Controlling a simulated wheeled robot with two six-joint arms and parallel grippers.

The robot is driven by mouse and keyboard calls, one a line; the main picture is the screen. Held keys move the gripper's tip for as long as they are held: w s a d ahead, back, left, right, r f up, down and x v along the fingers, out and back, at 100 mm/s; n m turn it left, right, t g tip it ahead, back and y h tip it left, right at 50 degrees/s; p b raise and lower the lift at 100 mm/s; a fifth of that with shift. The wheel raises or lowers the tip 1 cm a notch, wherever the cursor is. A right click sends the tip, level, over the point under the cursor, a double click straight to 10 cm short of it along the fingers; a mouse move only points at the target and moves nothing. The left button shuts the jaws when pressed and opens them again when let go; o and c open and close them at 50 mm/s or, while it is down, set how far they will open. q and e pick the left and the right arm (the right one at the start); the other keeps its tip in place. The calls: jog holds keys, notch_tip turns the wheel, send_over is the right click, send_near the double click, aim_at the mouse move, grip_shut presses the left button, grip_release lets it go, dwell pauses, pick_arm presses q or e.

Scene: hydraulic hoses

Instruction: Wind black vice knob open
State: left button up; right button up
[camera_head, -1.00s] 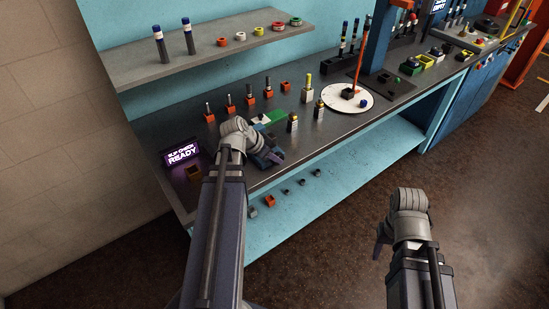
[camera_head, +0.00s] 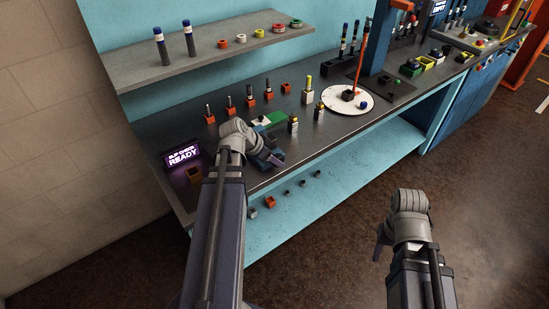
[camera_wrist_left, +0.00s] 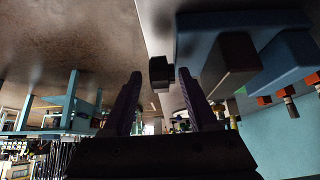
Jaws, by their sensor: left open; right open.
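The black vice knob (camera_wrist_left: 160,73) shows in the left wrist view between my left fingertips, nearer the right-hand one; I cannot tell whether it touches. It joins the blue vice (camera_wrist_left: 205,42), whose dark grey jaw block (camera_wrist_left: 230,65) is beside it. In the head view the vice (camera_head: 262,141) sits near the bench's front edge, partly hidden by my left wrist. My left gripper (camera_head: 274,158) is open at the vice; the knob cannot be made out there. My right gripper (camera_head: 382,243) is open and empty, away from the bench, over the floor.
Orange blocks holding fittings (camera_head: 231,104) stand behind the vice. A lit READY sign (camera_head: 182,157) is at the bench's left end. A white round plate (camera_head: 338,101) and small bottle-like fittings (camera_head: 293,124) are to the right. A shelf (camera_head: 200,55) hangs above.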

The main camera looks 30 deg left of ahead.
pick_arm(q)
jog(key=p+v, duration=0.5)
jog(key=v, duration=0.2)
jog(key=shift+p, duration=0.3)
jog(key=shift+s+r, duration=0.1)
